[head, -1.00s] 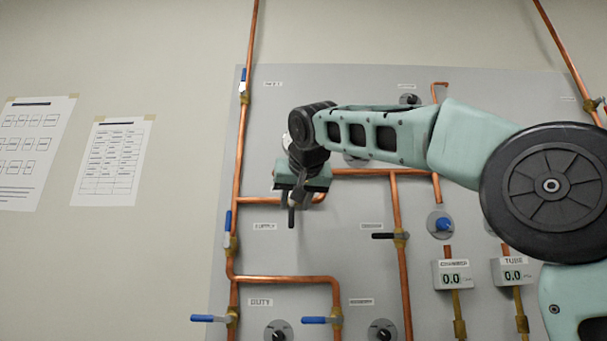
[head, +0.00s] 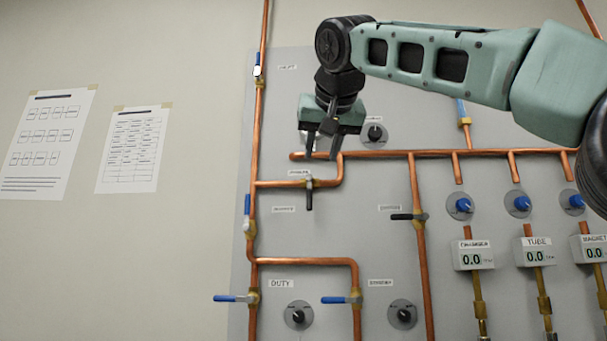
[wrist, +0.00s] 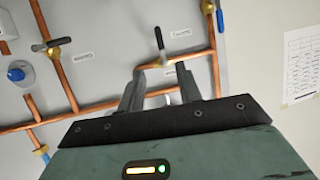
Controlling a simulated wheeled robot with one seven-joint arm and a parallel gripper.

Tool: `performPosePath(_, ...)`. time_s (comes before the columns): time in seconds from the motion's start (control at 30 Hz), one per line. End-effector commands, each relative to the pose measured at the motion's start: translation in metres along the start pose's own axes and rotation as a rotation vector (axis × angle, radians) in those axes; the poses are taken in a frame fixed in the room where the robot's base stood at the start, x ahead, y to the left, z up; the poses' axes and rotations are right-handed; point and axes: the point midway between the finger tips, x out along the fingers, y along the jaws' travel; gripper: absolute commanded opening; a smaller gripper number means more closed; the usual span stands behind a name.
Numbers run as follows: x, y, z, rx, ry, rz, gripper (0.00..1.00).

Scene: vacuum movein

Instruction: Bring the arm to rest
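My gripper (head: 322,146) hangs from my raised arm in front of the upper left of the grey pipe panel (head: 467,223). It points down, with its two dark fingers apart and nothing seen between them. In the wrist view my gripper (wrist: 158,92) also shows both fingers spread, with the panel's copper pipes behind. Below it in the head view is a black-handled valve (head: 309,192) on a short copper pipe, its handle pointing down. I cannot tell the exact gap between the fingers and the panel.
Blue-handled valves (head: 236,298) and black knobs (head: 298,315) stick out of the panel. Blue knobs (head: 461,206) and displays reading 0.0 (head: 473,255) sit at the right. Two paper sheets (head: 134,150) hang on the bare wall at left.

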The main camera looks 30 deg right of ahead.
Motion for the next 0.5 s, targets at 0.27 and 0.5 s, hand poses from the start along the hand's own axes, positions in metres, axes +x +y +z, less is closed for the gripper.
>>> performPosePath(0.27, 0.001, 0.0, 0.0, 0.0, 0.0, 0.0, 0.35)
performPosePath(0.5, 0.033, -0.066, 0.066, -0.187, -0.15, -0.124, 0.35)
